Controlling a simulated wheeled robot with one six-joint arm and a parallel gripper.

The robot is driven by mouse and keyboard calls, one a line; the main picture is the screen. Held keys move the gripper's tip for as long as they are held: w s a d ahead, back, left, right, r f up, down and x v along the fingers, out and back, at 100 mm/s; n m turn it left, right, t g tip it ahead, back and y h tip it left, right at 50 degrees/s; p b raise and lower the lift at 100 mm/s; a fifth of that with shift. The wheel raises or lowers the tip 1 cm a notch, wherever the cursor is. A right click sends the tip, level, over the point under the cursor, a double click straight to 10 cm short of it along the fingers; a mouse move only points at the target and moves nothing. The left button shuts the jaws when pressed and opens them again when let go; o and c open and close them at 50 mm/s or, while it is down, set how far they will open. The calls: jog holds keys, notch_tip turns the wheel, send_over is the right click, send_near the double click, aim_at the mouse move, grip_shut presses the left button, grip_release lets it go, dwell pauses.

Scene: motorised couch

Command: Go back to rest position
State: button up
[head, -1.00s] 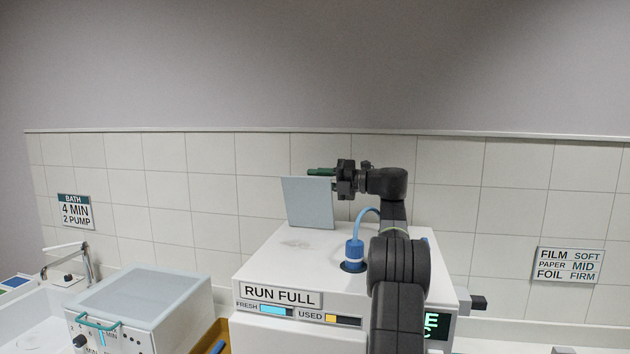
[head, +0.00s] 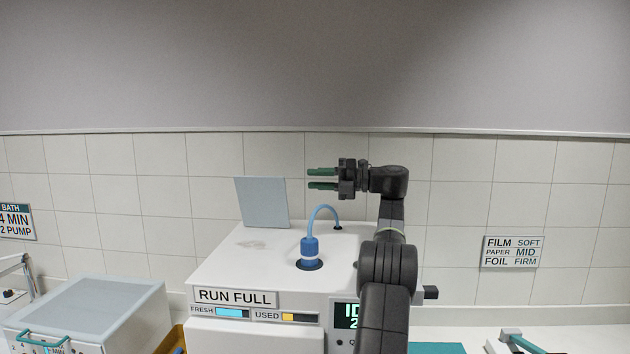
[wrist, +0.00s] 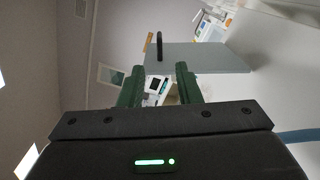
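My gripper (head: 322,179) is raised above the right rear part of the white machine (head: 262,254), its green fingers pointing left in the head view. The fingers are parallel with a clear gap between them, and nothing is held. In the wrist view the gripper (wrist: 158,85) also shows its two fingers apart and empty. The machine's grey lid panel (head: 262,203) stands upright, left of the fingers and apart from them. It also shows ahead of the fingers in the wrist view (wrist: 215,58).
A blue capped hose (head: 310,248) rises from the machine top, below my gripper. A white box with a grey lid (head: 88,306) stands at left. A teal item (head: 436,348) and a teal-handled device (head: 520,341) lie at right. The air around my arm looks clear.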

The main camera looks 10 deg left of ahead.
aim_at(269, 178)
jog(key=a, duration=1.3)
jog(key=shift+s+a, duration=0.35)
jog(key=shift+a, duration=0.2)
jog(key=shift+d, duration=0.15)
